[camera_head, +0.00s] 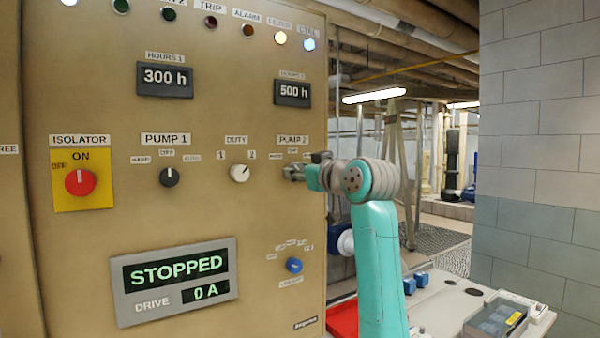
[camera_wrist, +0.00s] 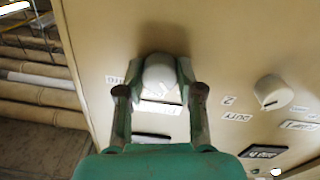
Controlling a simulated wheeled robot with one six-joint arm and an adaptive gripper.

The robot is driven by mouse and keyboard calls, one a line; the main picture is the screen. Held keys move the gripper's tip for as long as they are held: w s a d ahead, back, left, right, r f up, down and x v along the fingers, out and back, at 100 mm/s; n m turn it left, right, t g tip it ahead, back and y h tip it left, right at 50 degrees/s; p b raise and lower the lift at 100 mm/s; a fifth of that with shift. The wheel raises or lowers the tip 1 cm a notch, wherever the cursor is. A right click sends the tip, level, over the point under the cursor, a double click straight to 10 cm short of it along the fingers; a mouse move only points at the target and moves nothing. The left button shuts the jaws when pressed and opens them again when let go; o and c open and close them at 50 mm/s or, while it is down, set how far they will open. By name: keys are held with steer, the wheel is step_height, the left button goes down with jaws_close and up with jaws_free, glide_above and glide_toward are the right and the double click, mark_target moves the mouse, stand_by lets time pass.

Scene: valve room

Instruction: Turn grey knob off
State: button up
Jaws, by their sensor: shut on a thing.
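The grey knob (camera_wrist: 159,72) is on the beige panel, at the PUMP 2 label in the head view. In the wrist view it is a rounded pale grey knob between the two fingertips of my gripper (camera_wrist: 160,93). In the head view my gripper (camera_head: 295,172) reaches the panel from the right and covers most of the knob, so its pointer direction cannot be told. My gripper is shut on the grey knob.
The white DUTY knob (camera_head: 239,173) is close by to the left, then the black PUMP 1 knob (camera_head: 170,177) and red ISOLATOR knob (camera_head: 79,182). A blue knob (camera_head: 294,265) sits below. The display (camera_head: 176,281) reads STOPPED. A bench (camera_head: 455,305) stands right.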

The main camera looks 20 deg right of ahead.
steer(key=shift+m, duration=3.8)
steer(key=o, duration=1.2)
steer(key=shift+c, duration=0.2)
steer(key=shift+s, duration=0.1)
steer(key=v, duration=1.1)
steer(key=shift+s, duration=0.4)
steer(key=shift+d, duration=0.15)
